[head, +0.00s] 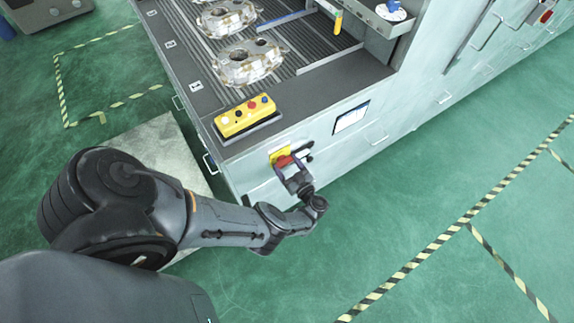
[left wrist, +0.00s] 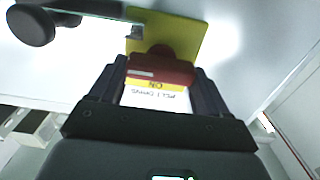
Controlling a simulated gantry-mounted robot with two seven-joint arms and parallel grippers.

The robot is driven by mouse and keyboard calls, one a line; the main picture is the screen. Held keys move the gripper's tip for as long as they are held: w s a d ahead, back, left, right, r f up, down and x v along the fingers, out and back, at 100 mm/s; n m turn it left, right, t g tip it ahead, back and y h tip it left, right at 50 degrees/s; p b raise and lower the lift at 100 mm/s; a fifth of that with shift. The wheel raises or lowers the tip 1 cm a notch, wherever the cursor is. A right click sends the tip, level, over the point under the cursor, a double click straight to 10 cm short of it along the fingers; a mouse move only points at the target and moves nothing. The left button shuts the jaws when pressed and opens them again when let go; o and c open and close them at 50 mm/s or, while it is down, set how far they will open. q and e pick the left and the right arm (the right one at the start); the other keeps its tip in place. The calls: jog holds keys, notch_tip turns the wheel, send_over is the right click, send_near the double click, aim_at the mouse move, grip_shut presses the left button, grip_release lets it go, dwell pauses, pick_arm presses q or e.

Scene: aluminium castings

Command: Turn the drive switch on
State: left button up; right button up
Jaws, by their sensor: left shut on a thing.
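The drive switch is a red handle (head: 284,161) on a yellow plate (head: 276,153), on the front face of the pale machine. In the left wrist view the red handle (left wrist: 160,70) lies crosswise between the two dark fingers, in front of the yellow plate (left wrist: 180,35). My left gripper (head: 288,168) is shut on the red handle; it also shows in the left wrist view (left wrist: 158,78). An upside-down label (left wrist: 155,92) with "ON" on yellow shows between the fingers. The handle's pivot is partly hidden. My right gripper is in neither view.
A dark, rounded handle (left wrist: 32,26) sticks out close beside the switch. A yellow button box (head: 246,116) stands on the ledge above, and a small screen (head: 351,117) is to the right. Castings (head: 247,62) lie on the ribbed bed. The green floor at right is clear.

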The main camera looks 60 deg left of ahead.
pick_arm(q)
jog(key=shift+n, duration=0.3)
jog(key=n, duration=0.2)
jog(key=shift+s+n+p, duration=0.1)
jog(key=shift+n+p, duration=0.2)
jog(key=n, duration=0.4)
jog(key=shift+s+n, duration=0.1)
jog(key=shift+n, duration=0.2)
jog(key=n, duration=0.5)
jog(key=shift+f, duration=0.15)
jog(key=shift+s+f+n+b, duration=0.1)
jog(key=shift+n+b, duration=0.3)
jog(key=shift+n, duration=2.1)
jog(key=o, duration=1)
